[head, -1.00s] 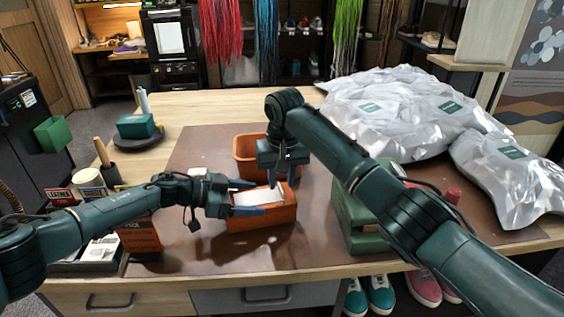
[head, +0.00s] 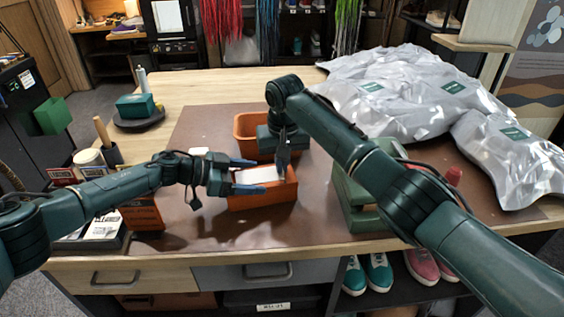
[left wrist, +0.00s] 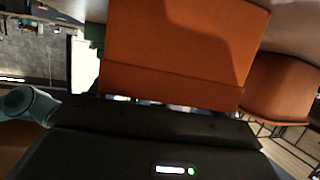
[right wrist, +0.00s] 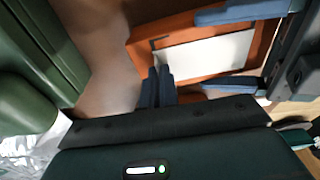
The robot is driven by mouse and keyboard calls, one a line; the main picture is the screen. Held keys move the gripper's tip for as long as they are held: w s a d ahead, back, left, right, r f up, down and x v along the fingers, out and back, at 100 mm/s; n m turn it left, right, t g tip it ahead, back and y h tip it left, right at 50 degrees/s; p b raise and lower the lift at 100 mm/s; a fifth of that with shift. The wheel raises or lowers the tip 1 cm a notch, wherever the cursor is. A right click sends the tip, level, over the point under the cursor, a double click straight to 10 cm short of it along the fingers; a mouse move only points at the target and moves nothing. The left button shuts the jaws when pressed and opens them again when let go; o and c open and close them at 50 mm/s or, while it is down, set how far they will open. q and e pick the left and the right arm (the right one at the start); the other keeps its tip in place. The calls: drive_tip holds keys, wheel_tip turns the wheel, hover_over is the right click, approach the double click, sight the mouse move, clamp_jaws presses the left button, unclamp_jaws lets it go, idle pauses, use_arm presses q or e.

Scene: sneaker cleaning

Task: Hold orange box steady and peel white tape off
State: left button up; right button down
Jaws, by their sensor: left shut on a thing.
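The orange box (head: 262,203) stands on the brown mat, with a flat white tape strip (head: 264,174) across its top. The box and strip also show in the right wrist view (right wrist: 195,65) (right wrist: 208,54). My left gripper (head: 256,176) comes from the left and is shut on the box, one finger along its far side and one along its near side. My right gripper (head: 284,166) points down at the box's right end. In the right wrist view its fingertips (right wrist: 158,72) are together beside the strip's end; I see no tape between them.
Another orange bin (head: 243,133) stands just behind. A green box (head: 352,213) is right of the orange box, partly behind my right arm. Silvery bags (head: 400,95) fill the back right. Cups and cartons (head: 95,215) stand at left. The mat's front middle is clear.

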use_arm(q)
drive_tip(key=shift+f, duration=0.15)
use_arm(e)
drive_tip(key=shift+r, duration=0.2)
drive_tip(key=shift+r, duration=3.5)
drive_tip(key=shift+r, duration=0.15)
use_arm(q)
drive_tip(key=o, duration=1.2)
use_arm(e)
wheel_tip(320, 180, up, 4)
drive_tip(key=shift+f, duration=0.1)
use_arm(q)
drive_tip(key=shift+o, duration=0.2)
drive_tip(key=v, duration=1.2)
drive_tip(key=shift+r, duration=0.2)
